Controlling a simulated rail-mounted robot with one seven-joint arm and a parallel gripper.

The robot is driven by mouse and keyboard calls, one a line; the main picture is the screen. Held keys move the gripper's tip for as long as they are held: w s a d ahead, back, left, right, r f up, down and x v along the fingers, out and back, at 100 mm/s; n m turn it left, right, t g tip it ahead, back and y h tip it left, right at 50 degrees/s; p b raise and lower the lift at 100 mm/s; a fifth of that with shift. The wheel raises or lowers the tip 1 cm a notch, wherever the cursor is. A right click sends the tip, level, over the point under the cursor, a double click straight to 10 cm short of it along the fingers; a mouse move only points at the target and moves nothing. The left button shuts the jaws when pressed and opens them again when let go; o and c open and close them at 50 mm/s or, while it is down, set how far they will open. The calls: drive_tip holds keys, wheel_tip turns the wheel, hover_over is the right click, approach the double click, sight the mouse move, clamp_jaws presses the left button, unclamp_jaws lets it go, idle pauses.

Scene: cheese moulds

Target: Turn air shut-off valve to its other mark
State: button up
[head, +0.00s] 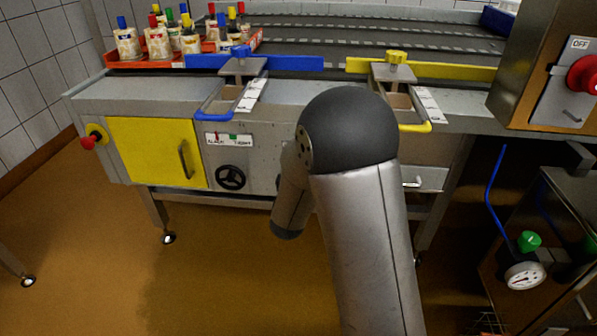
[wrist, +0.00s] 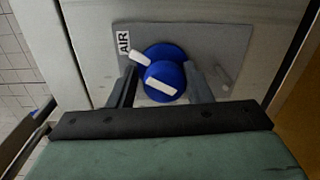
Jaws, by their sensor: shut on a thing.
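The air shut-off valve (wrist: 166,71) shows in the wrist view as a round blue knob on a grey metal plate (wrist: 210,45). A white bar lies across the knob's front, slightly tilted. A second white piece sticks out at its upper left. A white label reading AIR (wrist: 124,42) is on the plate, left of the valve. My gripper (wrist: 161,88) has one dark finger on each side of the knob and is shut on it. In the head view my own arm hides the gripper, and the valve is not visible there.
A small light peg (wrist: 224,79) stands on the plate right of the valve. The head view shows a bench with a yellow door (head: 150,152), a black handwheel (head: 230,177), a blue guide (head: 290,63), a yellow guide (head: 440,70) and a red OFF switch (head: 583,75).

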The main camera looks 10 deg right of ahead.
drive_tip(key=shift+s+d+f+m, duration=0.15)
drive_tip(key=shift+f+m, duration=0.15)
drive_tip(key=shift+m, duration=0.35)
drive_tip(key=shift+w+d+f+m, duration=0.15)
drive_tip(key=shift+f+m, duration=0.15)
drive_tip(key=shift+m, duration=0.35)
drive_tip(key=shift+s, duration=0.1)
drive_tip(key=shift+a, duration=0.1)
drive_tip(key=o, duration=0.8)
drive_tip(key=shift+r, duration=0.1)
drive_tip(key=shift+a+r, duration=0.15)
drive_tip(key=shift+r, duration=0.05)
drive_tip(key=shift+p+v, duration=8.2)
drive_tip(key=shift+v, duration=0.4)
